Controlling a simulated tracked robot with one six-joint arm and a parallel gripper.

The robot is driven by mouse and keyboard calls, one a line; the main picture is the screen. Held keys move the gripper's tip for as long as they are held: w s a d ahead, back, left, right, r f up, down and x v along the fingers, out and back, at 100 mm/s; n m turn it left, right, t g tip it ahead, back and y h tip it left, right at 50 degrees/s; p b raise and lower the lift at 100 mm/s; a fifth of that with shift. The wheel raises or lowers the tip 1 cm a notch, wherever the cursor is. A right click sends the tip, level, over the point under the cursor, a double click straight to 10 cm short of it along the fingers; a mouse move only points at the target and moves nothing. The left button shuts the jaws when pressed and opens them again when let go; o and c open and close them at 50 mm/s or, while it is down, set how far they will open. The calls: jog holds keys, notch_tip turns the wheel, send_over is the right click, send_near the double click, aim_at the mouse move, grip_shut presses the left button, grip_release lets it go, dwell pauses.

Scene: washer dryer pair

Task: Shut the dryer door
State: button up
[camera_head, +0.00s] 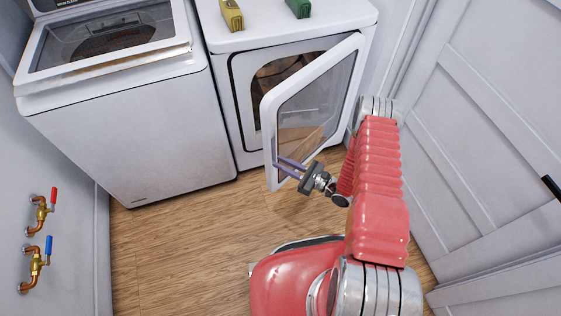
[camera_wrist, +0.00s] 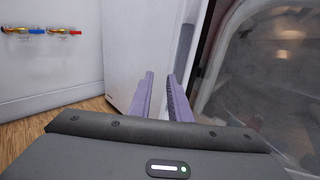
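The dryer (camera_head: 240,75) is white, and its dark drum opening shows beside the door. The dryer door (camera_head: 268,125) has a white frame and a glass pane. It stands wide open, swung out from the dryer's right side. My gripper (camera_head: 277,161) has two purple fingers, held apart with nothing between them. In the head view they overlap the lower part of the door near its free edge. In the wrist view the fingers (camera_wrist: 160,75) point forward, with the door's glass (camera_wrist: 265,75) close on the right. I cannot tell whether they touch the door.
A white washer (camera_head: 130,125) stands left of the dryer. A yellow box (camera_head: 232,15) and a green box (camera_head: 299,8) sit on the dryer top. Pipe valves (camera_head: 38,238) stick out of the left wall. A panelled door (camera_head: 480,120) is close on the right. Wooden floor (camera_head: 190,235) is clear at front left.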

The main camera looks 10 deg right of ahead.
jog(key=shift+s+d, duration=0.35)
jog(key=shift+s, duration=0.35)
jog(key=shift+s+d, duration=0.4)
jog(key=shift+s, duration=0.3)
jog(key=shift+s+d, duration=0.35)
jog(key=shift+s, duration=0.35)
jog(key=shift+w+r, duration=0.1)
jog(key=shift+r, duration=0.1)
jog(key=shift+c, duration=1.4)
jog(key=shift+w+a+r+n, duration=0.1)
jog(key=shift+w+r+n, duration=0.05)
jog(key=shift+r+n, duration=0.2)
grip_shut()
jog(key=s+a+r+n+g, duration=0.25)
jog(key=r+n+g, duration=0.4)
jog(key=r, duration=0.65)
jog(key=s+a+r+n+g, duration=0.2)
jog(key=a+r+n+g, duration=0.35)
jog(key=r, duration=0.75)
jog(key=s+d+r+n+t+h, duration=0.3)
jog(key=s+d+r+n+h, duration=0.2)
jog(key=r, duration=0.6)
jog(key=s+d+r+n+t+h, duration=0.3)
jog(key=s+d+r+n+h, duration=0.2)
jog(key=s+r+n+h, duration=0.3)
jog(key=shift+s+d+r+h, duration=0.2)
jog(key=shift+s+r+h, duration=0.3)
jog(key=shift+s+r, duration=1.2)
